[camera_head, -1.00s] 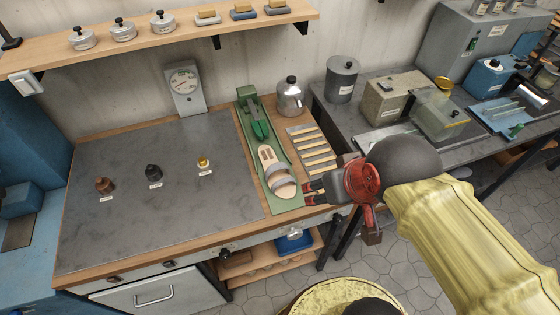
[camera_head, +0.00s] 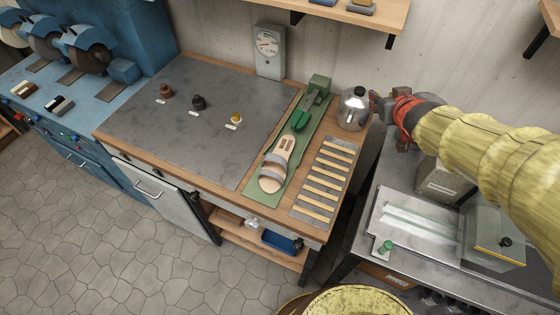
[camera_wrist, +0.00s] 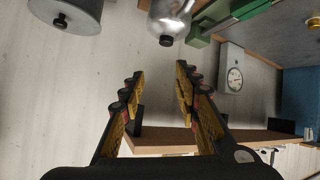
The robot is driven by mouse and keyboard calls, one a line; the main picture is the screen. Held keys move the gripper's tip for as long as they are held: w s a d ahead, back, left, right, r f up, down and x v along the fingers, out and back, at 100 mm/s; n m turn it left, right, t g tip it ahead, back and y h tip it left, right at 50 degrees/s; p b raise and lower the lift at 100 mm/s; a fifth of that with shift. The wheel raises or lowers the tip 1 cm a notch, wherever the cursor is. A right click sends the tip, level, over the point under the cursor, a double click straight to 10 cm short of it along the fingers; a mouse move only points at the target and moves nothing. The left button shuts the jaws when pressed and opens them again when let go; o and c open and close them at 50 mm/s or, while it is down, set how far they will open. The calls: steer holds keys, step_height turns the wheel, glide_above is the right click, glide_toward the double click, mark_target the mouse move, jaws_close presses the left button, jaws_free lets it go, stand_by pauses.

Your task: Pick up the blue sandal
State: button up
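I see no clearly blue sandal. A beige sandal with a grey strap (camera_head: 274,168) lies on the green fixture (camera_head: 262,194) at the right end of the bench; part of the fixture also shows in the wrist view (camera_wrist: 222,22). My gripper (camera_head: 376,104) is by the silver kettle-like pot (camera_head: 354,108), behind and to the right of the sandal. In the wrist view my gripper (camera_wrist: 158,82) has its fingers spread with nothing between them. The pot (camera_wrist: 170,20) is beyond the fingertips. The sandal is not visible in the wrist view.
The wall shelf (camera_head: 385,18) overhangs the back, with small blocks on it. A dial gauge (camera_head: 268,50) stands at the bench's back. A blue tray (camera_head: 281,241) sits on the lower shelf. A slatted rack (camera_head: 325,180) lies right of the fixture. The grey bench mat (camera_head: 205,130) is mostly clear.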

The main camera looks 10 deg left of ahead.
mark_target(282, 158)
steer(key=w+a+f+n+g+y, duration=0.1)
steer(key=w+a+f+n+y, duration=0.35)
steer(key=a+f+y, duration=0.6)
steer(key=s+a+f+g+y, duration=0.2)
steer(key=s+a+f, duration=0.1)
steer(key=s, duration=0.1)
steer(key=s+a+f+g+y, duration=0.1)
steer(key=s+a+f+g, duration=0.2)
steer(key=s+a+f, duration=0.1)
steer(key=s+a+f+g+y+b, duration=0.1)
steer(key=s+a+f+g+y, duration=0.1)
steer(key=s+a+f, duration=0.1)
steer(key=shift+s+a+f+n+g+y, duration=0.2)
steer(key=shift+s+f+n+g+y, duration=0.15)
steer(key=shift+f, duration=0.35)
steer(key=shift+s+a, duration=0.2)
steer(key=shift+a, duration=0.1)
steer(key=shift+x, duration=0.9)
steer(key=shift+w+b+x, duration=0.15)
steer(key=shift+b+x, duration=0.4)
steer(key=shift+x, duration=0.8)
steer(key=shift+w+b+x, duration=0.1)
steer(key=shift+b+x, duration=0.4)
steer(key=shift+x, duration=0.85)
steer(key=shift+r, duration=0.2)
steer(key=shift+c, duration=0.8)
